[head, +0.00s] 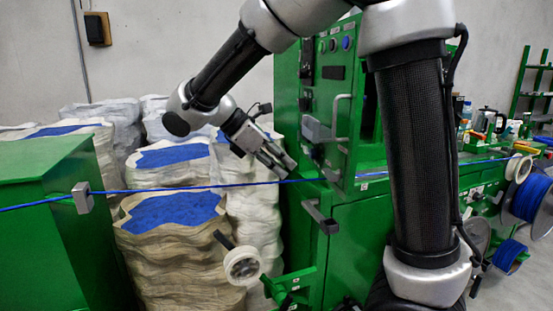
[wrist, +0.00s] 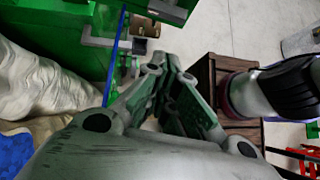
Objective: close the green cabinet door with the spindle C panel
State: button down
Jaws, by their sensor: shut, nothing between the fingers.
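The green cabinet door with the control panel (head: 325,95) stands right of centre in the head view. Its face carries round buttons, a black display, a grey block and a grey handle (head: 340,118). A dark gap shows to its right, partly hidden by my arm, so I cannot tell how far open the door is. My gripper (head: 283,172) is shut and empty, left of the door and apart from it, just above the blue cable (head: 240,185). In the wrist view, the shut fingers (wrist: 172,85) point toward the floor, with the cable (wrist: 116,50) to their left.
Stacked sacks with blue tops (head: 170,210) stand left of the cabinet, behind the cable. A green box (head: 45,190) stands at far left. A white spool (head: 242,266) sits low in front. Blue cable reels (head: 530,195) are at right. A brown wooden box (wrist: 205,75) stands on the floor.

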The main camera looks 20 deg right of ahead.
jog(key=s+d+f, duration=0.1)
jog(key=d+f, duration=0.2)
jog(key=d, duration=0.4)
jog(key=shift+d+f, duration=0.35)
jog(key=shift+s, duration=0.1)
